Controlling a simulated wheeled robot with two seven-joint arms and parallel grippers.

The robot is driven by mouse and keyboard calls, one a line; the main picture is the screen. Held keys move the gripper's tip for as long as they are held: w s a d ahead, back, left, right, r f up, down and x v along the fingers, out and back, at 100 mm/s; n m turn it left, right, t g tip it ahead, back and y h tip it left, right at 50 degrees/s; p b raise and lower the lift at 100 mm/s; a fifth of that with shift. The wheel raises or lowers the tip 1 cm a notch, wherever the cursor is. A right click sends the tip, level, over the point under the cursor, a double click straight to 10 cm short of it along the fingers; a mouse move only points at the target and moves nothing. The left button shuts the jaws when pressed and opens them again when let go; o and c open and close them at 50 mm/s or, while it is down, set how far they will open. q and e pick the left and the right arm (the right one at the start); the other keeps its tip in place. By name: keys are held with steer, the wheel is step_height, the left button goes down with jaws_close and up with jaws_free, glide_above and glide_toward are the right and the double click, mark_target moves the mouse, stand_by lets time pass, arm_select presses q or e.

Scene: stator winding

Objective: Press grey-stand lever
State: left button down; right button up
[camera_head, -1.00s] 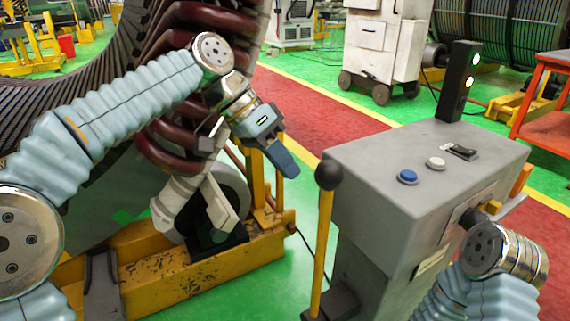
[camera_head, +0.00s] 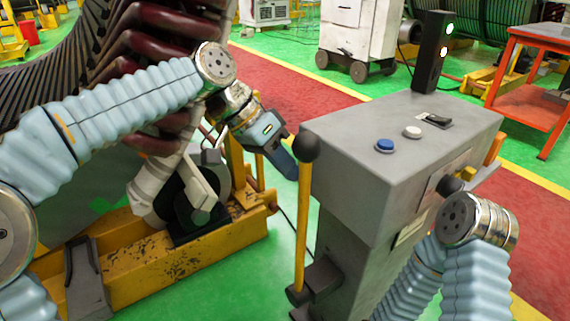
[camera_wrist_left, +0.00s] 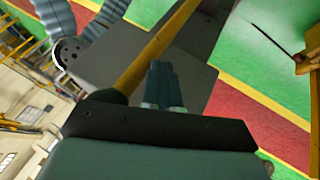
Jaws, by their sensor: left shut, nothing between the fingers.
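The grey stand (camera_head: 400,160) is a box on a column, with a blue button (camera_head: 384,146), a white button (camera_head: 412,132) and a black switch (camera_head: 437,121) on top. Its lever is a yellow rod (camera_head: 302,225) with a black ball (camera_head: 307,146), upright at the stand's left side. My left gripper (camera_head: 288,168) is shut and empty, just left of the lever's upper part, fingers pointing down and right. In the left wrist view the shut fingers (camera_wrist_left: 163,88) lie beside the yellow rod (camera_wrist_left: 160,45); I cannot tell if they touch. My right gripper is out of view; only its arm shows.
A yellow cradle (camera_head: 165,260) and the large stator with dark red coils (camera_head: 165,45) stand at the left. An orange table (camera_head: 530,100) is at the right. Green floor is open between cradle and stand.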

arm_select(q)
steer(key=s+d+f+m+t+y+b, duration=0.1)
steer(key=s+d+f+t+y+b, duration=0.1)
steer(key=s+d, duration=0.5)
steer(key=s+d+f+m+t+y+b, duration=0.15)
steer(key=s+d, duration=0.25)
steer(key=s, duration=0.5)
steer(key=s+d+f+t+y+b, duration=0.2)
steer(key=s+d+f+t+b, duration=0.2)
steer(key=s+d+f, duration=0.4)
steer(key=shift+s+d+f+b, duration=0.15)
steer(key=shift+s+f+b, duration=0.55)
steer(key=shift+s+f, duration=0.7)
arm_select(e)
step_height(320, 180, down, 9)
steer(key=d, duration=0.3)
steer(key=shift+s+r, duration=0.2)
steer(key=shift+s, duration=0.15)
arm_select(q)
steer(key=shift+s+r, duration=0.25)
steer(key=w+p+v, duration=0.1)
steer(key=p+v, duration=0.1)
steer(key=v, duration=1.2)
steer(key=shift+s+r+p, duration=0.2)
steer(key=shift+r+p, duration=0.1)
steer(key=shift+r, duration=0.25)
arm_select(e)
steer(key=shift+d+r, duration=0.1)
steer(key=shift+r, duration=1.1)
